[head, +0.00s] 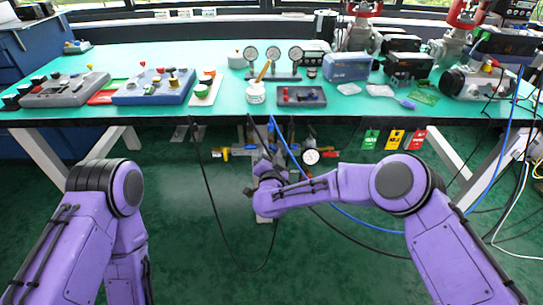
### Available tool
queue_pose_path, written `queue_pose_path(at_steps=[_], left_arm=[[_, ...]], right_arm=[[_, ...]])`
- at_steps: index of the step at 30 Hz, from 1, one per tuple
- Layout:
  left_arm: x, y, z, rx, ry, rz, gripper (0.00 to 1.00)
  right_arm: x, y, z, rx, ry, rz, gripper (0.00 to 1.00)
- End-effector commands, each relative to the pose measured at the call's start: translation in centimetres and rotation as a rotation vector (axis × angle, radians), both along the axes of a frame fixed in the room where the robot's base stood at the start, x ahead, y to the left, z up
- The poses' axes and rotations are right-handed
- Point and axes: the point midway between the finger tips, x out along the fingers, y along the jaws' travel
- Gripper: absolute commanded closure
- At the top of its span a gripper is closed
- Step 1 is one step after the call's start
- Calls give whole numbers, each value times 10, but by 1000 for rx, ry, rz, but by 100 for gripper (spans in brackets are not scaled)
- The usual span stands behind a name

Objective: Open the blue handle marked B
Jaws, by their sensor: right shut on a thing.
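A row of pipework with valves and a round white gauge (311,157) sits below the table's front edge. A yellow handle (224,153) is at its left. My right gripper (260,158) reaches into the middle of this row, its fingers small and mostly covered by my own wrist. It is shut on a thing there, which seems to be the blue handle. I cannot make out that handle clearly, its mark B, or its angle. My left arm is at the lower left, and its gripper is outside the picture.
The teal table (150,60) bears panels, gauges and boxes above the pipework. A black cable and a blue hose (350,216) cross around my right arm.

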Motion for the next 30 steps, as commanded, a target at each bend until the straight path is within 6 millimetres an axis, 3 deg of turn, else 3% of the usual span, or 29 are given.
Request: queue_pose_path(at_steps=[18,30], left_arm=[[0,0,-40,0,0,0,61],[0,0,-55,0,0,0,61]], right_arm=[[0,0,-4,572,1,0,88],[0,0,-3,825,2,2,88]])
